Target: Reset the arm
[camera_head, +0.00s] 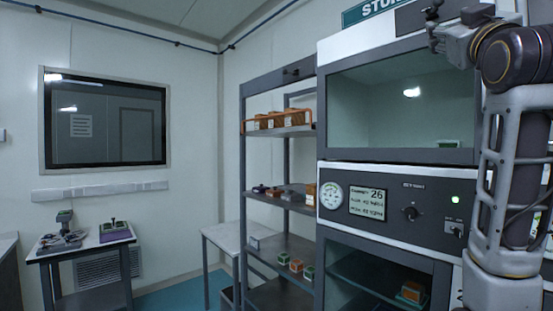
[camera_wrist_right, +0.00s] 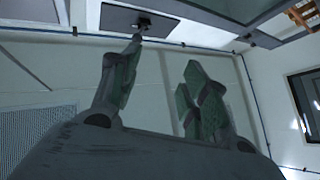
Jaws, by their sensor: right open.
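My right arm (camera_head: 515,170) rises along the right side of the head view and bends at the top. My right gripper (camera_head: 434,18) is raised at the top right, in front of the upper part of the dry cabinet (camera_head: 335,168). In the right wrist view the two fingers of my right gripper (camera_wrist_right: 160,75) stand apart with nothing between them. My left gripper is in neither view.
A grey shelf rack (camera_head: 242,170) with several small boxes stands left of the cabinet. A small table (camera_head: 110,249) with instruments is at the far left, below a dark window (camera_head: 105,125). A white table (camera_head: 222,238) stands between them.

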